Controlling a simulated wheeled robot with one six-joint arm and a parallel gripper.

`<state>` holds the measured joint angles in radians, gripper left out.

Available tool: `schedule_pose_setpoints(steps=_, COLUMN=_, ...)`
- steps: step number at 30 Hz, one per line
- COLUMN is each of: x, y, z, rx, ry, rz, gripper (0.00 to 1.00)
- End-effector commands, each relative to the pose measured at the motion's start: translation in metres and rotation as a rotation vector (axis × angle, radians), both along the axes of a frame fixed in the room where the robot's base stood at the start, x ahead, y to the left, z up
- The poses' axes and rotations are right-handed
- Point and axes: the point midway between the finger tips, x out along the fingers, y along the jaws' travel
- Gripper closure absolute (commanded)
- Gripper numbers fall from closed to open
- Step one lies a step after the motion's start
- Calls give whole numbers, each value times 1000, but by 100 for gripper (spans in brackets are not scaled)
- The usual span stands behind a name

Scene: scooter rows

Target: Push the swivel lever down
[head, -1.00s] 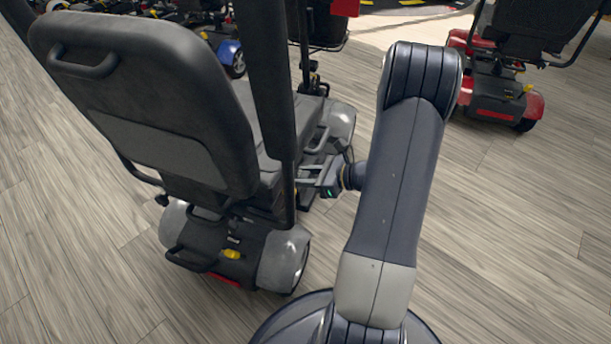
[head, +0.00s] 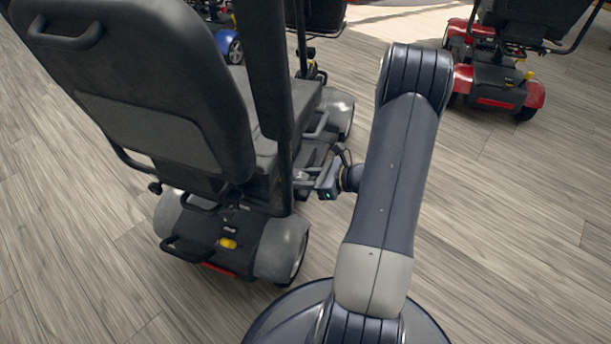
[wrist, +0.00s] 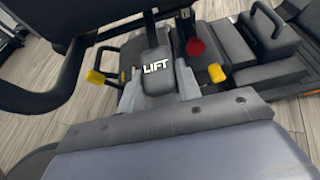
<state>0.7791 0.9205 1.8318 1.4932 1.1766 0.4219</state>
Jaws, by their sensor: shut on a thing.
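The mobility scooter's black seat (head: 130,70) fills the left of the head view, its grey side cover (head: 282,248) low beside it. My gripper (head: 303,180) reaches in from the right, low beside the seat cushion; the lever itself is hidden there. In the wrist view my gripper's light grey fingers (wrist: 158,92) flank a black lever piece marked LIFT (wrist: 156,70) and are shut on it. The pictures carry no "swivel" label I can read. Yellow tabs (wrist: 96,77) (wrist: 217,72) stick out on both sides, apart from the fingers.
A red knob (wrist: 196,47) stands just beyond the fingers. A black handle block (wrist: 268,30) is at the right of the wrist view. The armrest post (head: 270,80) rises close by my gripper.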

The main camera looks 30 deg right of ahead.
Motion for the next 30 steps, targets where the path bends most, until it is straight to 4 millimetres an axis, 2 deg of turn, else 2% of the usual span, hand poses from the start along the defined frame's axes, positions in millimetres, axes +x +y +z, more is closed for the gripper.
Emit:
schedule_pose_setpoints(steps=2, x=0, y=0, z=-6, rx=-2, ry=6, rz=-1, gripper=100)
schedule_pose_setpoints(steps=14, x=0, y=1, z=-7, rx=-2, ry=7, rz=0, gripper=100)
schedule_pose_setpoints(steps=15, x=0, y=1, z=-7, rx=-1, ry=7, rz=0, gripper=64)
schedule_pose_setpoints(steps=22, x=0, y=1, z=-5, rx=-1, ry=3, rz=-1, gripper=45)
schedule_pose_setpoints(steps=30, x=0, y=-1, z=-3, rx=0, ry=1, rz=-1, gripper=45)
